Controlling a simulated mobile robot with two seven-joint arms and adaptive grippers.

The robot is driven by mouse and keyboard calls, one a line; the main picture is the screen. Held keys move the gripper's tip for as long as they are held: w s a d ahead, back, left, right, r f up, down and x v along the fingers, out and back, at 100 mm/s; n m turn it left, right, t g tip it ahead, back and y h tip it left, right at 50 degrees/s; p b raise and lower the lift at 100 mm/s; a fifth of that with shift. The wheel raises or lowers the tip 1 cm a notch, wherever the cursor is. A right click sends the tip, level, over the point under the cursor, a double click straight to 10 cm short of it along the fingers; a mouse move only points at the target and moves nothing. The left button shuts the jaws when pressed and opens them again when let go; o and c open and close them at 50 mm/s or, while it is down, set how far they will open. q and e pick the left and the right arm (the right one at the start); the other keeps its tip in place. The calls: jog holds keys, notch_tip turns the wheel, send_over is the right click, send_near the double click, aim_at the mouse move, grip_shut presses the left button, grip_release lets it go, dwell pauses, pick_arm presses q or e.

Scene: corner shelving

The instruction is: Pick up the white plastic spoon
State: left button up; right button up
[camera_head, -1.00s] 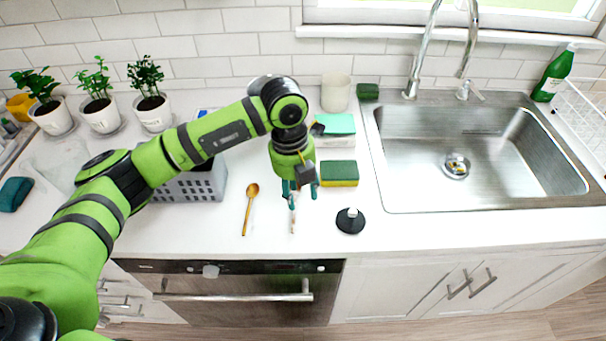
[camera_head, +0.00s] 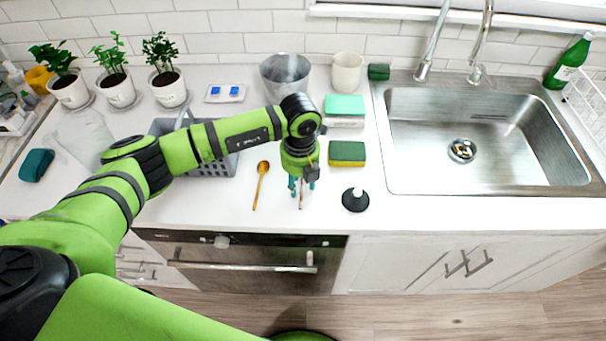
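My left gripper (camera_head: 302,188) points down over the front part of the white counter (camera_head: 230,208). Its two teal fingers are apart. A thin, pale object (camera_head: 301,202) shows between and just below the fingertips. It may be the white plastic spoon, but it is too small and too covered by the gripper to be sure, and I cannot tell whether the fingers touch it. A wooden spoon (camera_head: 262,185) lies to the left of the gripper. My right gripper is not in view.
A green-yellow sponge (camera_head: 347,153) and a black round stopper-like object (camera_head: 355,200) lie right of the gripper. A grey basket (camera_head: 222,165) stands behind my arm. A metal pot (camera_head: 285,78) and cream cup (camera_head: 347,72) stand at the back. The sink (camera_head: 480,150) is right.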

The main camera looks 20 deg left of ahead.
pick_arm(q)
jog(key=c, duration=0.5)
jog(key=shift+c, duration=0.2)
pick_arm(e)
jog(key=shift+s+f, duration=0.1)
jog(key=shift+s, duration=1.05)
pick_arm(q)
jog(key=shift+r, duration=0.15)
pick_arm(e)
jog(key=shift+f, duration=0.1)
